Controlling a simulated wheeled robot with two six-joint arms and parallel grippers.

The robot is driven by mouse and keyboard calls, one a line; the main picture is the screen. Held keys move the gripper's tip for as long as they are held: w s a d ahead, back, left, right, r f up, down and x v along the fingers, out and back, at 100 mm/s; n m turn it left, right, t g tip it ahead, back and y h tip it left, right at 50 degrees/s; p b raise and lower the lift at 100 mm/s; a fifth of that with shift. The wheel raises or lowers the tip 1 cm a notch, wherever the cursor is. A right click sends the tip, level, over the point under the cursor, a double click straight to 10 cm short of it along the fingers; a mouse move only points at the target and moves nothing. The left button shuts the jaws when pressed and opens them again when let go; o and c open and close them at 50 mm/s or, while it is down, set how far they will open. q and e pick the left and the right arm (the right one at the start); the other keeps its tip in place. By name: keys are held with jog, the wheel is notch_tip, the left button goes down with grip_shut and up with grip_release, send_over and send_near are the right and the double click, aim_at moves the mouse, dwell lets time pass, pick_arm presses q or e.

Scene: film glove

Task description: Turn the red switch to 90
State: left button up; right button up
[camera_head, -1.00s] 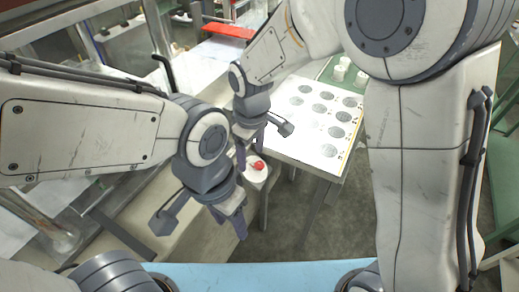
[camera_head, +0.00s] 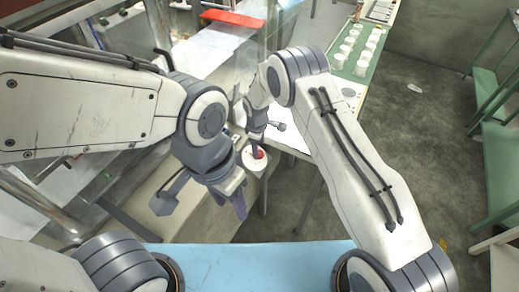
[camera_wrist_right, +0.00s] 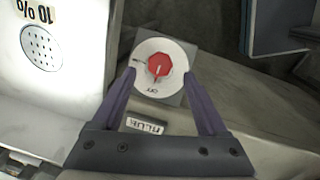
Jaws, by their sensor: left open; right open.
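The red switch (camera_wrist_right: 159,67) is a faceted red knob on a round white dial (camera_wrist_right: 143,88) with dark lettering, in the upper middle of the right wrist view. In the head view the red switch (camera_head: 258,154) shows small, right of my left gripper. My right gripper (camera_wrist_right: 158,85) is open, its two purple fingers on either side of the dial's lower edge, with the knob between and beyond the tips. I cannot tell whether they touch the dial. In the head view the right gripper (camera_head: 250,150) is partly hidden. My left gripper (camera_head: 233,196) is open and empty, lower and nearer.
A plate with dark lettering (camera_wrist_right: 146,126) lies below the dial. A white panel with a perforated disc (camera_wrist_right: 41,50) stands at left. A table with several white cups on a green mat (camera_head: 359,64) is at the back right. A light-blue surface (camera_head: 250,266) is at the front.

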aim_at(260, 153)
jog(key=shift+w+d+f+p, duration=0.15)
jog(key=shift+f+p, duration=0.3)
jog(key=shift+f, duration=1.6)
